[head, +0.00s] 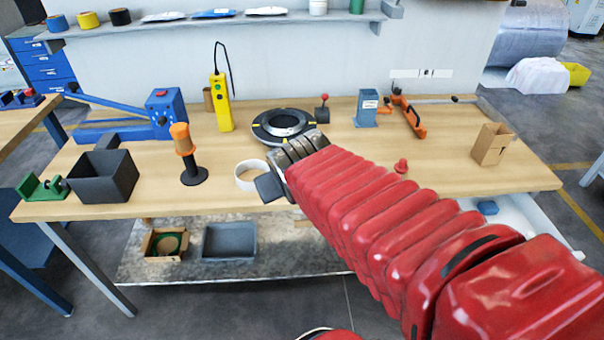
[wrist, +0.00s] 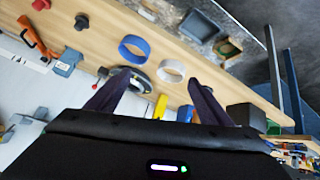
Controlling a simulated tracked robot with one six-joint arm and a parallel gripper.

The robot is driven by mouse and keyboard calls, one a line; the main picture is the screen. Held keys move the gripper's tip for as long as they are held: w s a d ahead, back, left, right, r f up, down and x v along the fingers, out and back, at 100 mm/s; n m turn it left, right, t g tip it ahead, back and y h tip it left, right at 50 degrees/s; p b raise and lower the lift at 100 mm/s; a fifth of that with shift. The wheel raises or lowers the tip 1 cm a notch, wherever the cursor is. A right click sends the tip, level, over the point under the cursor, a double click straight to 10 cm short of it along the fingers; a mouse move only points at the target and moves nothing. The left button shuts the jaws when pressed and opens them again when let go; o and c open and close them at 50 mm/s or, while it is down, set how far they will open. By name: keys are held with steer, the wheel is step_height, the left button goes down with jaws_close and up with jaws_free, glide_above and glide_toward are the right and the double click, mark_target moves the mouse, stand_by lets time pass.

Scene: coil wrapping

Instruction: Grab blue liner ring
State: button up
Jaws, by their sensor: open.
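The blue liner ring (wrist: 127,56) lies flat on the wooden bench in the wrist view, up and left of the space between my fingers. In the head view it does not show; my arm covers part of the bench. My gripper (wrist: 158,77) is open and empty, its two dark fingers apart and above the bench. In the head view my gripper (head: 269,188) is partly hidden by my arm, near the white ring. It is not touching the blue ring as far as I can see.
A white ring (head: 241,183) stands beside the blue one, also in the wrist view (wrist: 162,75). A black coil (head: 262,133) lies behind. An orange-handled tool (head: 183,150), yellow device (head: 220,105) and dark bin (head: 100,182) stand left. A red knob (head: 401,166) is right of my arm.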

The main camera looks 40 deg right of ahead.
steer(key=o, duration=0.4)
steer(key=shift+t+h, duration=0.6)
steer(key=w+d, duration=0.1)
steer(key=d, duration=0.1)
steer(key=w+d+f, duration=0.1)
steer(key=d, duration=0.2)
steer(key=w+d+f, duration=0.1)
steer(key=w+d, duration=0.1)
steer(key=d, duration=0.1)
steer(key=shift+w+d+f, duration=0.1)
steer(key=shift+o, duration=1.1)
steer(key=w+d+f+t, duration=0.1)
steer(key=w+d+f, duration=0.1)
steer(key=d, duration=0.3)
steer(key=shift+f+n, duration=0.3)
steer(key=shift+f, duration=0.25)
steer(key=d+f+t+y, duration=0.1)
steer(key=f, duration=0.1)
steer(key=s+d+f+t+y, duration=0.1)
steer(key=f, duration=0.1)
steer(key=d+f+t+y, duration=0.1)
steer(key=f, duration=0.2)
steer(key=shift+s+d+f+n, duration=0.1)
steer(key=shift+s+d+n, duration=0.1)
steer(key=shift+d+n, duration=0.15)
steer(key=shift+s+a+f+t+y, duration=0.3)
steer(key=shift+s+f+t+y, duration=0.15)
steer(key=shift+y, duration=0.25)
